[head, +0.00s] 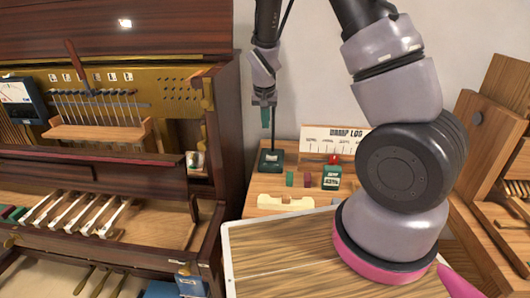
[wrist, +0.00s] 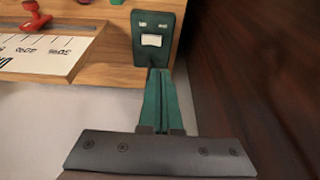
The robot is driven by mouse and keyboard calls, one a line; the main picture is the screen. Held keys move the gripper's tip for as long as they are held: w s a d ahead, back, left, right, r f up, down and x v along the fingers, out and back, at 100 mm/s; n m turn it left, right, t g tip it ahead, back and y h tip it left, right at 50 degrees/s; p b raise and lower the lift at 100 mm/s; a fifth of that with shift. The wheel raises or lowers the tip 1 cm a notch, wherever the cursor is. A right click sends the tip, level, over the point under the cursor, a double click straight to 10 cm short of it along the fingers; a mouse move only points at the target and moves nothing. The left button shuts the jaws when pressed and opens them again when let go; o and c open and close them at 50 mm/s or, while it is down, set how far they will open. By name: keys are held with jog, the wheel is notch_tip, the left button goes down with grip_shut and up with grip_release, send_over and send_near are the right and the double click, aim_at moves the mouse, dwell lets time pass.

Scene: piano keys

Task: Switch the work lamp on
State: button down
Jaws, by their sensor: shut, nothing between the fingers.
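A dark green box with a white switch, which looks like the work lamp's base, stands on the wooden bench in the head view (head: 271,161). In the wrist view the box (wrist: 153,58) shows its white switch (wrist: 151,41) face-on, with two small pale marks above it. A thin dark stem rises from the box in the head view; no lamp head can be made out. My gripper (head: 266,126) points down above the box, its green fingers shut and empty. In the wrist view the fingertips (wrist: 160,71) lie just below the switch in the picture; contact cannot be told.
A white scale card (head: 335,133) stands behind a green box with a red top (head: 332,176). Small green and red blocks and a pale holder (head: 286,203) lie on the bench. The open piano (head: 120,175) rises at left; a dark wooden side (wrist: 250,70) borders the wrist view.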

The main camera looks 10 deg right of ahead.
jog(key=shift+f, duration=0.2)
send_near(266, 157)
jog(key=x, duration=0.5)
jog(key=shift+w+d+f, duration=0.1)
jog(key=shift+w, duration=0.05)
jog(key=shift+f, duration=0.65)
jog(key=shift+f, duration=0.25)
jog(key=shift+d+r, duration=0.1)
jog(key=shift+s+d+r, duration=0.2)
jog(key=shift+d+r, duration=0.05)
jog(key=shift+d, duration=0.25)
jog(key=shift+r, duration=0.15)
